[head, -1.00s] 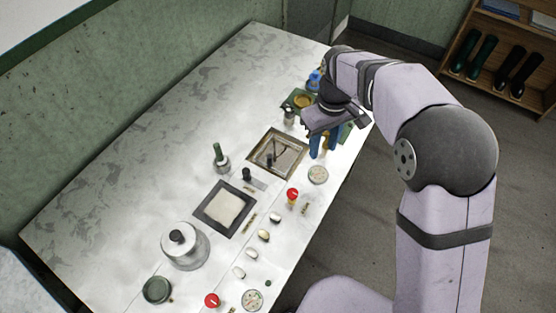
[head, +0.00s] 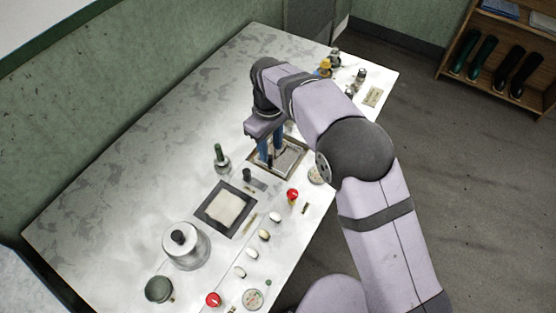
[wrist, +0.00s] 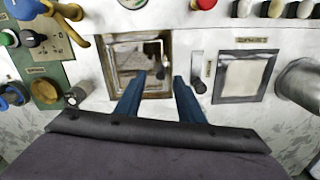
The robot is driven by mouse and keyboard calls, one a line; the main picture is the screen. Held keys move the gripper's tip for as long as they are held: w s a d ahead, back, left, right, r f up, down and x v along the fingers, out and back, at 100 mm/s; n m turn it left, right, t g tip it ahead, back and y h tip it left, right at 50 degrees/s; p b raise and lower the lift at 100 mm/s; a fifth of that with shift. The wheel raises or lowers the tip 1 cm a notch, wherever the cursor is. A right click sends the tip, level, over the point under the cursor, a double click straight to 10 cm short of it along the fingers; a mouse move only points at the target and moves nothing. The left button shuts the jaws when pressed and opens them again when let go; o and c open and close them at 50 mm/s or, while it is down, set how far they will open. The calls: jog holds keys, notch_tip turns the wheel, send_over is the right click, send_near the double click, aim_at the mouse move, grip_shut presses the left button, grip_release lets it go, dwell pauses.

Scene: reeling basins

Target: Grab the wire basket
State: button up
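A square, brown-rimmed basin (head: 298,163) is sunk in the white worktop; it also shows in the wrist view (wrist: 112,72). Inside it is a greyish piece with an upright dark handle, which looks like the wire basket (wrist: 134,60); its mesh is too small to make out. My gripper (head: 272,156) is above the basin's left side, its blue fingers pointing down. In the wrist view the fingers (wrist: 159,80) are apart, with the dark handle end (wrist: 161,73) showing between and just beyond the tips. Nothing is held. The arm hides part of the far side in the head view.
A green-handled metal piece (head: 221,158) stands left of the basin. A dark-framed pad (head: 225,209) and a small black knob (head: 247,175) lie nearer. A red-topped piece (head: 292,195) sits to the right.

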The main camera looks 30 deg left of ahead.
aim_at(270, 155)
jog(key=shift+a+f+p, duration=0.2)
jog(key=shift+f+p, duration=1.1)
jog(key=shift+f, duration=1.3)
grip_shut()
